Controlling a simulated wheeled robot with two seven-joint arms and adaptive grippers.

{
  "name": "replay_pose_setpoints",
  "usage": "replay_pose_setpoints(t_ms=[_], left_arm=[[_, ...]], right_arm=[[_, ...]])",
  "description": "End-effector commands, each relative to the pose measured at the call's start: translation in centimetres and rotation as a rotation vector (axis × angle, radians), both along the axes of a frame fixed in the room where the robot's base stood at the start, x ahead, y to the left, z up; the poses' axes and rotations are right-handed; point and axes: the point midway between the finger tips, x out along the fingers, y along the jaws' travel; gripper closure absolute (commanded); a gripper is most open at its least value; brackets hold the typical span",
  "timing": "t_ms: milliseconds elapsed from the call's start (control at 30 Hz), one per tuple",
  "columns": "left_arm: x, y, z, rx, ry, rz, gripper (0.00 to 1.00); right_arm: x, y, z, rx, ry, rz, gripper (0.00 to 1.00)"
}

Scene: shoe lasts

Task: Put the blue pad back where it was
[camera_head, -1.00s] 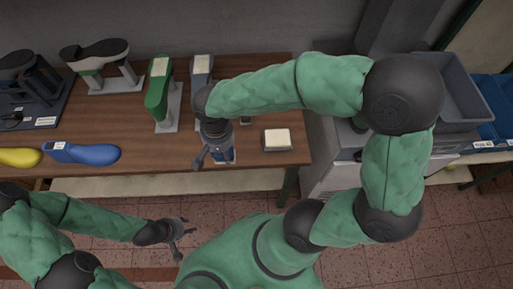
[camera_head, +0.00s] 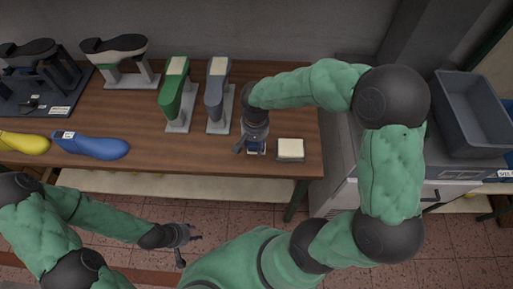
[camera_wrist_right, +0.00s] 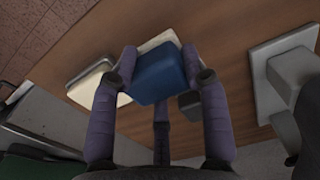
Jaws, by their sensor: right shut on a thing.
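The blue pad (camera_wrist_right: 158,77) is held between the fingers of my right gripper (camera_wrist_right: 163,68) in the right wrist view. In the head view my right gripper (camera_head: 255,142) is over the front right part of the table, and only a bit of the blue pad (camera_head: 257,150) shows below it. A pale flat surface (camera_wrist_right: 160,40) shows behind the pad in the wrist view, partly hidden; I cannot tell whether they touch. My left gripper (camera_head: 187,240) is open and empty in front of the table, above the floor.
A cream-topped block (camera_head: 290,149) sits just right of my right gripper. Green (camera_head: 176,92) and grey (camera_head: 218,95) stands are behind and left. Blue (camera_head: 92,146) and yellow (camera_head: 22,142) lasts lie at the table's front left. A grey bin (camera_head: 470,115) stands at right.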

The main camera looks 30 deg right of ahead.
Motion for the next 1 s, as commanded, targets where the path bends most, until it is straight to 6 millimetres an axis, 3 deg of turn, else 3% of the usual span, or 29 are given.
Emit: replay_pose_setpoints(t_ms=[233, 467, 900, 933, 1000], left_arm=[[0.0, 0.0, -0.4, 0.000, 0.000, 0.000, 0.60], [0.0, 0.0, -1.8, 0.000, 0.000, 0.000, 0.60], [0.0, 0.0, -2.1, 0.000, 0.000, 0.000, 0.60], [0.0, 0.0, -2.0, 0.000, 0.000, 0.000, 0.60], [0.0, 0.0, -2.0, 0.000, 0.000, 0.000, 0.60]], right_arm=[[0.6, -0.8, -1.2, 0.000, -0.001, -0.002, 0.85], [0.7, -1.0, -4.4, 0.001, 0.001, -0.001, 0.85], [0.7, -1.0, -4.9, 0.000, -0.001, -0.001, 0.85], [0.7, -1.0, -4.8, -0.001, -0.001, -0.001, 0.46], [0.7, -1.0, -4.8, -0.001, -0.001, -0.001, 0.31]])
